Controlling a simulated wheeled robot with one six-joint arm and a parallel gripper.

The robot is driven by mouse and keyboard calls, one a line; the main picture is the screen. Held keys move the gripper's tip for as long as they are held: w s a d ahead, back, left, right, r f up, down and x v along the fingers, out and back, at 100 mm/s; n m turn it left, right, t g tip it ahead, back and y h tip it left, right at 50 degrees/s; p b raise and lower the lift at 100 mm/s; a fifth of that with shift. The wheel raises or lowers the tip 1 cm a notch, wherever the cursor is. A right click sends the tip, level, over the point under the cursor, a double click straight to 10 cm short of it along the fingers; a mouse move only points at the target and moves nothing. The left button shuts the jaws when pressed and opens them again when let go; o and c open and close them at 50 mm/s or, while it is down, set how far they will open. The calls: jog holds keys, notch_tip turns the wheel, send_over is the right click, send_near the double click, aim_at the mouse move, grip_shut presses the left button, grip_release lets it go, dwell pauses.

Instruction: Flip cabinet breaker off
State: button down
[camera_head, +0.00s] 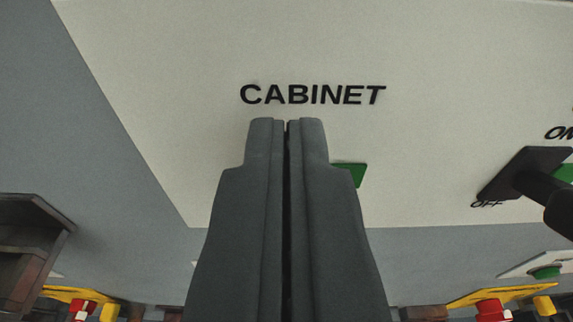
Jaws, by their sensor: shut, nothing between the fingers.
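A pale panel (420,60) fills the upper part of the view, with the black word CABINET (312,95) on it. My gripper (286,124) is shut and empty, its fingertips just below the lettering. A small green part (353,174) shows behind the right finger; the rest of it is hidden. At the right edge is a black switch with a dark lever (535,184), with OFF at its lower left and a cut-off ON above. I cannot tell whether the fingers touch the panel.
A brown-grey block (28,250) stands at the left edge. Yellow parts with red knobs (493,309) line the bottom on both sides. A green button on a pale plate (545,272) is at lower right. The panel left of the lettering is bare.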

jog(key=shift+s+f, duration=0.3)
jog(key=shift+f, duration=0.15)
